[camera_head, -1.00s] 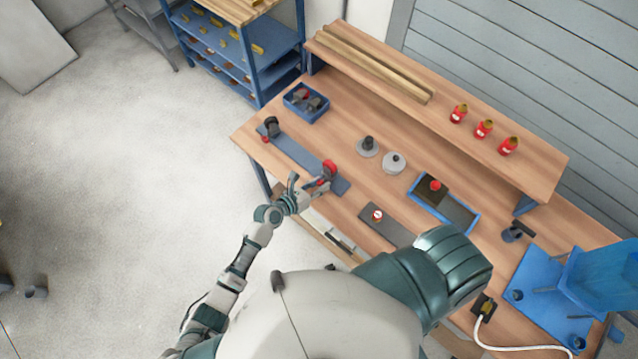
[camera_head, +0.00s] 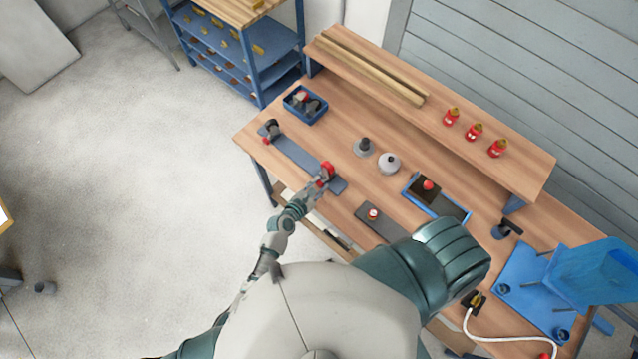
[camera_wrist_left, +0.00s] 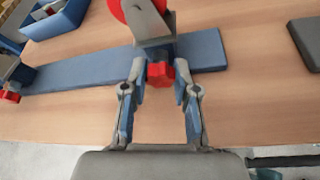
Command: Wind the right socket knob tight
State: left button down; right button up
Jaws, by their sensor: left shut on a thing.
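A blue-grey bar (camera_head: 297,156) lies on the bench and also spans the left wrist view (camera_wrist_left: 95,66). It carries a socket at each end. The right socket (camera_head: 326,169) holds a round red part, and its grey bracket (camera_wrist_left: 150,28) stands upright in the left wrist view. The red right socket knob (camera_wrist_left: 160,73) faces me low on this bracket. My left gripper (camera_wrist_left: 160,82) is shut on the knob, one finger on each side. The left socket (camera_head: 271,128) also has a red knob (camera_wrist_left: 9,96). My right gripper is not in view.
A blue bin (camera_head: 304,104) stands behind the bar. Two grey round pieces (camera_head: 389,163) sit right of it. A dark plate (camera_head: 380,223) and a blue tray (camera_head: 458,211) lie further right. Red bottles (camera_head: 473,132) stand on the raised shelf.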

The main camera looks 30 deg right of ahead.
pick_arm(q)
jog(key=shift+a+f, duration=0.1)
jog(key=shift+f, duration=0.05)
dwell(0.3)
jog(key=c, duration=0.9)
grip_release()
jog(key=shift+a, duration=0.1)
jog(key=shift+o, duration=0.2)
jog(key=shift+s+a, duration=0.1)
jog(key=v, duration=1.2)
